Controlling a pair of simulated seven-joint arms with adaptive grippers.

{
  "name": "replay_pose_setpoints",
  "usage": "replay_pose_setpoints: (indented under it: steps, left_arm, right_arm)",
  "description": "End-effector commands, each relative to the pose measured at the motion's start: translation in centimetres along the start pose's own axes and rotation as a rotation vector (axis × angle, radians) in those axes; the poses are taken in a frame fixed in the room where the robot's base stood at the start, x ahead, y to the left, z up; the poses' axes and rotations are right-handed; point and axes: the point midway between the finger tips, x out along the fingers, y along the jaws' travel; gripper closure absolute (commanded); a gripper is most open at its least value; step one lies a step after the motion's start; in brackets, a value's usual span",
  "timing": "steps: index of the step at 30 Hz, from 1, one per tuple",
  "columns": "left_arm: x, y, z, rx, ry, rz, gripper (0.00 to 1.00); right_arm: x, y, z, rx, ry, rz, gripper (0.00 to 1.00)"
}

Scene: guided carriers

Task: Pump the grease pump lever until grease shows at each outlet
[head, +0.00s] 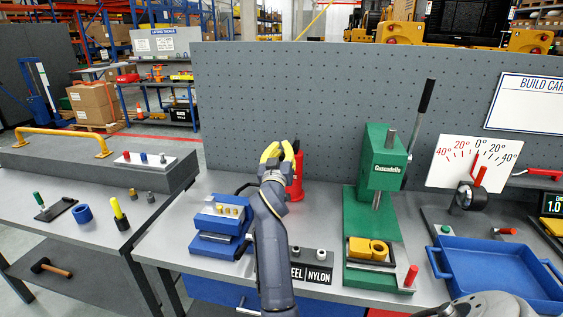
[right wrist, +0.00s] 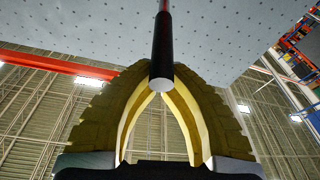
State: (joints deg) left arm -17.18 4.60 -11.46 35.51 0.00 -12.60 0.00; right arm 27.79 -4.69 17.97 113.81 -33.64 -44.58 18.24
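The red grease pump (head: 297,178) stands upright on the middle bench, partly hidden behind my right gripper (head: 279,150). That gripper has yellow fingers and is at the pump's upper left. In the right wrist view, a black lever grip (right wrist: 161,72) on a thin metal rod reaches down between the fingertips of the same gripper (right wrist: 160,92). The fingers close in on both sides of the grip's end and appear to touch it. The pump's outlets and any grease cannot be made out.
A green press (head: 383,165) with a raised black-handled lever stands right of the pump. A blue block fixture (head: 218,232) sits at left, and a STEEL/NYLON plate (head: 318,273) in front. A blue tray (head: 500,268) lies at right. A pegboard wall (head: 300,90) stands close behind.

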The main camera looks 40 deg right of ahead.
Motion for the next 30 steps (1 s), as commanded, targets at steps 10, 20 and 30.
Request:
replay_pose_setpoints:
  steps: [10, 20, 30]
  left_arm:
    - [0.0, 0.0, 0.0, 0.0, 0.0, 0.0, 1.0]
    - [0.0, 0.0, 0.0, 0.0, 0.0, 0.0, 1.0]
    - [0.0, 0.0, 0.0, 0.0, 0.0, 0.0, 1.0]
  right_arm:
    - [0.5, 0.5, -2.6, 0.001, 0.002, 0.0, 1.0]
    - [0.5, 0.6, -2.8, 0.0, 0.003, 0.0, 1.0]
    - [0.5, 0.6, -2.7, 0.0, 0.003, 0.001, 1.0]
